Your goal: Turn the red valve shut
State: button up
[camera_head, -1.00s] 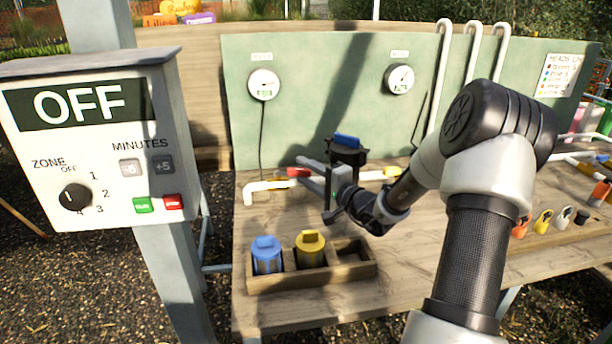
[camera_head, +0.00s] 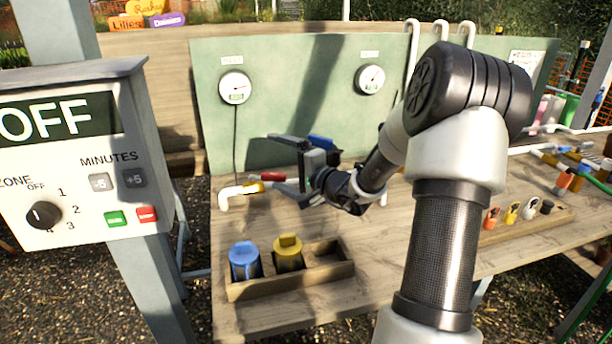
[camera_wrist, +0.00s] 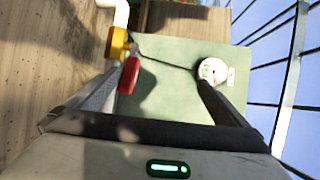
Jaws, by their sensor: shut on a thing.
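My gripper and wrist hide part of the pipe to the right.
A green board with two gauges (camera_head: 235,87) (camera_head: 370,79) stands behind. A wooden tray (camera_head: 290,284) in front holds a blue cup (camera_head: 244,261) and a yellow cup (camera_head: 288,253). An OFF control box (camera_head: 75,160) stands at left.

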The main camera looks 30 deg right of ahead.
jog(key=shift+s+d+r+b, duration=0.1)
jog(key=shift+s+d+r, duration=0.2)
jog(key=shift+s, duration=0.2)
jog(key=shift+s+d+r+b, duration=0.15)
jog(key=shift+s+d, duration=0.2)
jog(key=shift+s, duration=0.15)
jog(key=shift+s+d+r+b, duration=0.1)
jog(key=shift+s+d+r, duration=0.2)
jog(key=shift+s, duration=0.2)
jog(key=shift+v, duration=0.85)
jog(key=c, duration=1.5)
jog(key=shift+o, duration=0.2)
jog(key=a+f+b+v, duration=0.1)
jog(key=b+v, duration=0.1)
jog(key=v, duration=1.2)
jog(key=shift+s+f+b, duration=0.3)
jog(key=shift+s+f, duration=0.25)
jog(key=shift+f, duration=0.05)
jog(key=shift+d, duration=0.1)
jog(key=shift+f+b, duration=0.1)
jog(key=shift+b, duration=0.35)
